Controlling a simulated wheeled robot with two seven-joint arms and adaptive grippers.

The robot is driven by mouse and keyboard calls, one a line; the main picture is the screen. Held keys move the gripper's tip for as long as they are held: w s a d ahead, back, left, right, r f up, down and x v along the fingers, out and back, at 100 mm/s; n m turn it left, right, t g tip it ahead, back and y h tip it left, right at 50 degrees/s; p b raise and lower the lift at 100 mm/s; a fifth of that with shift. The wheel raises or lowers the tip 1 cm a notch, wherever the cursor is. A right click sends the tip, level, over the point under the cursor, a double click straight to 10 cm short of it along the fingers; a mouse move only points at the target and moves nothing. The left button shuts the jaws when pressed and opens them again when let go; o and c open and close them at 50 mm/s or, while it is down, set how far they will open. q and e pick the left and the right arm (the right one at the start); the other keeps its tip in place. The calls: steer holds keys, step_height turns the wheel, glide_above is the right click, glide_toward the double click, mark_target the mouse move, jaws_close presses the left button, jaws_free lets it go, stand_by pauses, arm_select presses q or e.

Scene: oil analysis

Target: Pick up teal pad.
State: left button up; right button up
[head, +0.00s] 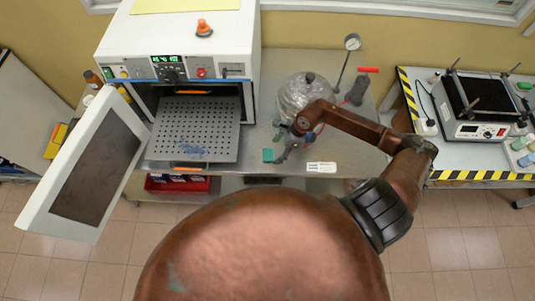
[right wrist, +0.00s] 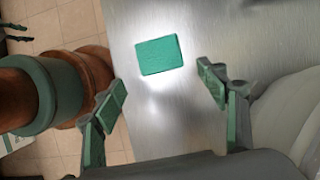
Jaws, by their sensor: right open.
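The teal pad (head: 268,155) is a small flat rectangle lying on the metal table near its front edge, left of my right gripper in the head view. In the right wrist view the teal pad (right wrist: 159,55) lies flat on the brushed metal, ahead of the fingertips and roughly between their lines. My right gripper (head: 279,148) is open and empty beside the pad, and in the right wrist view its two green-padded fingers (right wrist: 163,88) stand wide apart. They do not appear to touch the pad.
An oven (head: 181,45) with its door open and a perforated shelf (head: 222,140) pulled out stands left of the pad. A glass vessel (head: 296,92) and a gauge (head: 352,42) stand behind my right gripper. A white label (head: 321,167) lies to the right near the table edge.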

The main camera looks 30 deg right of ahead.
mark_target(271, 154)
steer(key=shift+w+a+f, duration=0.25)
steer(key=shift+a+f, duration=0.1)
steer(key=shift+f, duration=0.2)
steer(key=shift+p+x, duration=0.4)
steer(key=shift+x, duration=0.8)
steer(key=shift+w+f, duration=0.15)
steer(key=shift+f, duration=0.15)
steer(key=c, duration=1)
steer(key=shift+r, duration=0.3)
steer(key=shift+r+b, duration=0.3)
steer(key=shift+r, duration=0.1)
arm_select(q)
steer(key=shift+f+b, duration=0.9)
steer(key=shift+b, duration=0.2)
arm_select(e)
steer(key=shift+s+d+r, duration=0.3)
steer(key=shift+s+r, duration=1.65)
steer(key=shift+s, duration=0.4)
steer(key=shift+s+d+r, duration=0.3)
steer(key=shift+s+r, duration=1.65)
steer(key=shift+s, duration=0.4)
steer(key=shift+s+d+r, duration=0.3)
steer(key=shift+s+r, duration=1.65)
steer(key=shift+s, duration=0.35)
